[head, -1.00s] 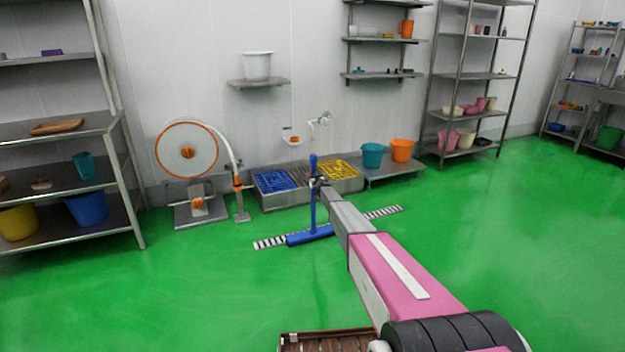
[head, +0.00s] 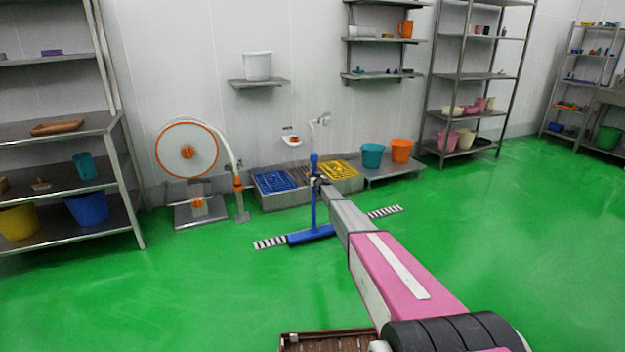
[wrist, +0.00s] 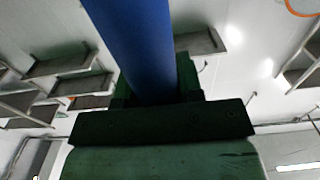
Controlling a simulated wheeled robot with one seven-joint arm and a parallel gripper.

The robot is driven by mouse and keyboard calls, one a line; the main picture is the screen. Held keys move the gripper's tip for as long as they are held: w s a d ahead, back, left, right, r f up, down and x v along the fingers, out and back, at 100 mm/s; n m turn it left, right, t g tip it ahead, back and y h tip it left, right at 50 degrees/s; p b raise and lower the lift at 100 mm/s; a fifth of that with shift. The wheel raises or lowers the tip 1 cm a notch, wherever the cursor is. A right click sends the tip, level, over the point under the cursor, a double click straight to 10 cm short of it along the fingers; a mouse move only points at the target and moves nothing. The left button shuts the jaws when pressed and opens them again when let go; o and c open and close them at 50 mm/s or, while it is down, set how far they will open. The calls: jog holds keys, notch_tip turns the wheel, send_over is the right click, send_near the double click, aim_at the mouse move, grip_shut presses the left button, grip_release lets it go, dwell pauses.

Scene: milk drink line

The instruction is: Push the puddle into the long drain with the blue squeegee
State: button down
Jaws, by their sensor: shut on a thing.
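The blue squeegee (head: 313,236) stands upright with its head on the green floor. Its head lies across the long drain (head: 270,242), a striped grate that shows on both sides of it. My gripper (head: 318,181) is shut on the upper part of the squeegee's handle. In the wrist view the blue handle (wrist: 138,45) rises between the jaws of my gripper (wrist: 155,98). No clear puddle edge shows; the floor in front of the drain has only faint sheen and darker streaks. My arm hides part of the drain and floor.
Behind the drain stand a low steel stand with blue and yellow grates (head: 338,169), a hose reel (head: 187,148) and teal and orange buckets (head: 372,156). A steel shelf (head: 60,130) is at the left. The floor at the right is clear.

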aim_at(314, 170)
jog(key=shift+s+d+r, duration=0.1)
jog(key=shift+s+r, duration=0.25)
jog(key=shift+r, duration=0.4)
jog(key=shift+s+d+r, duration=0.15)
jog(key=shift+s+r, duration=0.15)
jog(key=shift+r, duration=0.45)
jog(key=shift+s+d+r, duration=0.1)
jog(key=shift+s+r, duration=0.25)
jog(key=shift+r, duration=0.4)
